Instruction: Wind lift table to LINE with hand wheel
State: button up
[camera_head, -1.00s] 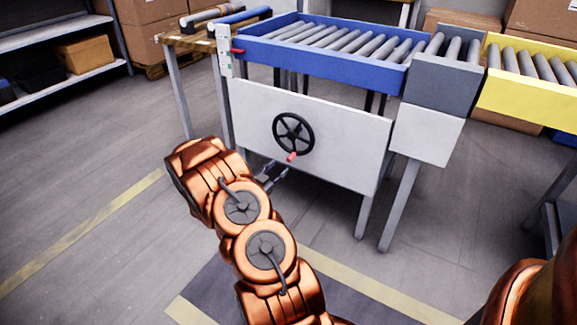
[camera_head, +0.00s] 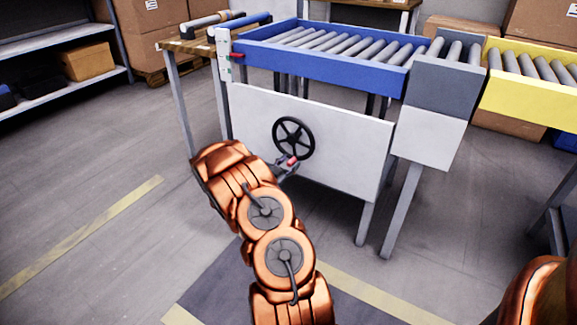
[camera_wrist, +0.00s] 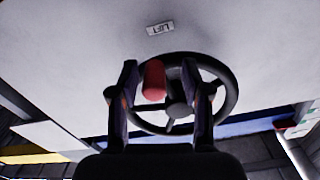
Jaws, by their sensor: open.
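The black hand wheel (camera_head: 293,138) is on the white front panel (camera_head: 335,150) under the blue roller lift table (camera_head: 330,72). Its red handle knob (camera_head: 292,161) is at the bottom of the rim; the wrist view also shows the knob (camera_wrist: 154,80) and wheel (camera_wrist: 230,85). My gripper (camera_head: 288,166) is open at the knob. In the wrist view its two fingers (camera_wrist: 159,72) stand either side of the knob, which lies nearer the left finger. I cannot tell whether they touch. A red pointer (camera_head: 238,55) shows beside the pale marked post (camera_head: 225,60); its markings are too small to read.
A grey roller section (camera_head: 440,85) and a yellow conveyor (camera_head: 530,98) adjoin on the right. A wooden bench (camera_head: 185,45) stands behind left, with shelving (camera_head: 60,40) beyond. A label (camera_wrist: 160,29) is on the panel. The floor at left is open.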

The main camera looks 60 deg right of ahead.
jog(key=shift+d, duration=0.1)
jog(key=c, duration=0.8)
grip_shut()
jog(key=shift+w+r, duration=0.1)
jog(key=shift+w, duration=0.05)
